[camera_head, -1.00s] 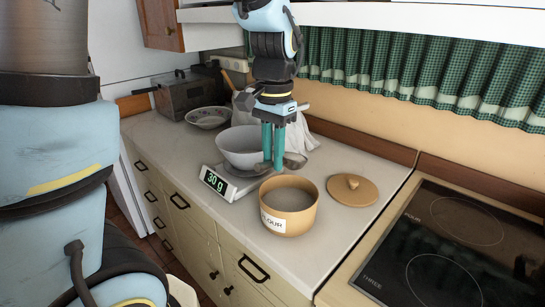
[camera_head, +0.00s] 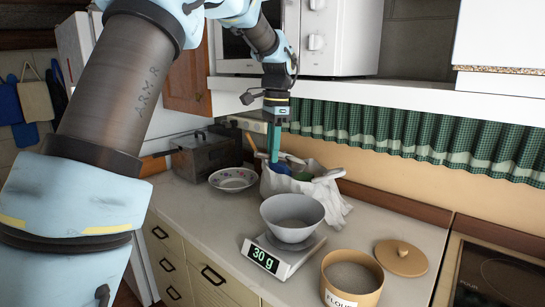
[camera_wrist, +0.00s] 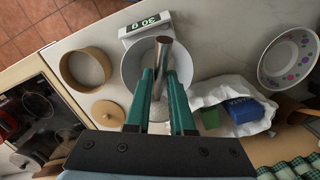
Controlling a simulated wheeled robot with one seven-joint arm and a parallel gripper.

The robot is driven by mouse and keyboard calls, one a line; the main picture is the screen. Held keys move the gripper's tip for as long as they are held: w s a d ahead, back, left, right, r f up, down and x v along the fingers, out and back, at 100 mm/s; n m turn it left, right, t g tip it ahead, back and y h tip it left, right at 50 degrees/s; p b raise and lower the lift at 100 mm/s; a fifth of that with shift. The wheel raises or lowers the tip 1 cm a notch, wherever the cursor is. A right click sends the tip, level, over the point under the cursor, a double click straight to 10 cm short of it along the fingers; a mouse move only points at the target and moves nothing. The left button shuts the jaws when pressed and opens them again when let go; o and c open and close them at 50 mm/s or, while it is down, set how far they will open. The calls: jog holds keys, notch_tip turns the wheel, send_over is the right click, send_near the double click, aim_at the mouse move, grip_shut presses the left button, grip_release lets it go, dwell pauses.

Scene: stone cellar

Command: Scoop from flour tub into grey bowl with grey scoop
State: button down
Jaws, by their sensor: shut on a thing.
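My gripper (camera_head: 274,145) is shut on the grey scoop (camera_wrist: 161,65), whose metallic handle shows between the green fingers in the wrist view. It is held up behind the bowl, in front of the white bag. The grey bowl (camera_head: 293,208) stands on the scale (camera_head: 285,258), which reads 30 g. Pale flour shows in the bowl in the wrist view. The open flour tub (camera_head: 351,277) holds flour, at front right.
The tub's round lid (camera_head: 401,258) lies right of the tub. A white bag (camera_head: 333,203) with blue and green packets stands behind the bowl. A patterned dish (camera_head: 233,180) and a metal box (camera_head: 205,153) are at left. The hob (camera_head: 500,275) is at right.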

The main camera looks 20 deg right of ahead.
jog(key=shift+f, duration=1.7)
jog(key=shift+s+f, duration=0.15)
jog(key=shift+f, duration=0.05)
jog(key=t+b, duration=0.1)
jog(key=m+t+b, duration=0.1)
jog(key=t, duration=0.1)
jog(key=s+t+b, duration=0.1)
jog(key=shift+a+f+m+t+b, duration=0.25)
jog(key=shift+f+m+t+b, duration=0.05)
jog(key=shift+f+t+b, duration=0.1)
jog(key=t+b, duration=0.1)
jog(key=b, duration=0.3)
jog(key=t+b, duration=0.1)
jog(key=b, duration=0.3)
jog(key=m+t+b, duration=0.1)
jog(key=b, duration=0.3)
jog(key=shift+s+a+f+h+b, duration=0.1)
jog(key=shift+s+f+h+b, duration=0.15)
jog(key=shift+s+h+b, duration=0.15)
jog(key=shift+r+t, duration=0.15)
jog(key=shift+t, duration=0.15)
jog(key=shift+s+f+m+t+b, duration=0.15)
jog(key=shift+t+b, duration=0.2)
jog(key=shift+b, duration=0.95)
jog(key=shift+w+f+m+t+b, duration=0.15)
jog(key=shift+t+b, duration=0.2)
jog(key=shift+b, duration=0.9)
